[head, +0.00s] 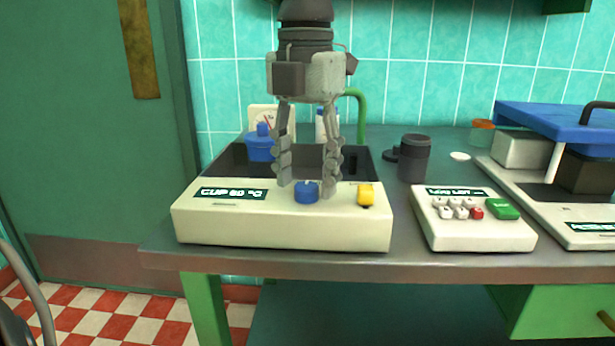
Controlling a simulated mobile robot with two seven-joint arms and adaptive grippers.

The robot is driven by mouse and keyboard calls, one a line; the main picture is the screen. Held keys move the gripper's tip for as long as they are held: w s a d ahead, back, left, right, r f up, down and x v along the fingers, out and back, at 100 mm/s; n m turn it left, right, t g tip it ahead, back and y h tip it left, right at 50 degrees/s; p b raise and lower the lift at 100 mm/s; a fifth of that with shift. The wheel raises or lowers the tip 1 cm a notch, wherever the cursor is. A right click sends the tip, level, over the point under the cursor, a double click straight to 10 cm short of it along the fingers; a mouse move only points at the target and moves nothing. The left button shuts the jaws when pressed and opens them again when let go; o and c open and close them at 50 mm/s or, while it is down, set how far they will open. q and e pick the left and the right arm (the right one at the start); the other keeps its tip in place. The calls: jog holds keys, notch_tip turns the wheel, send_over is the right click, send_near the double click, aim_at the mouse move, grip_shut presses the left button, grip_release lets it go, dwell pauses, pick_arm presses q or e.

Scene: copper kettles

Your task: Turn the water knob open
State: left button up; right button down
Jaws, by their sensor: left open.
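A cream bath unit (281,229) stands at the left end of the bench, with a display reading "CUP" and "°C" on its top panel. A round blue knob (307,192) sits on that panel, between the display and a yellow switch (366,194); I take it for the water knob. My left gripper (308,184) hangs from above, open, with its fingers pointing down. One fingertip is on each side of the blue knob, close to it; I cannot tell whether they touch it. My right gripper is not in view.
Behind the fingers are a blue pot (260,148), a dial gauge (262,116) and a green pipe (361,105). To the right stand a dark canister (414,160), a keypad box (474,232) and a blue-topped machine (551,121). The bench front edge is clear.

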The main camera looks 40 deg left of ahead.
pick_arm(q)
jog(key=shift+f, duration=0.4)
grip_shut()
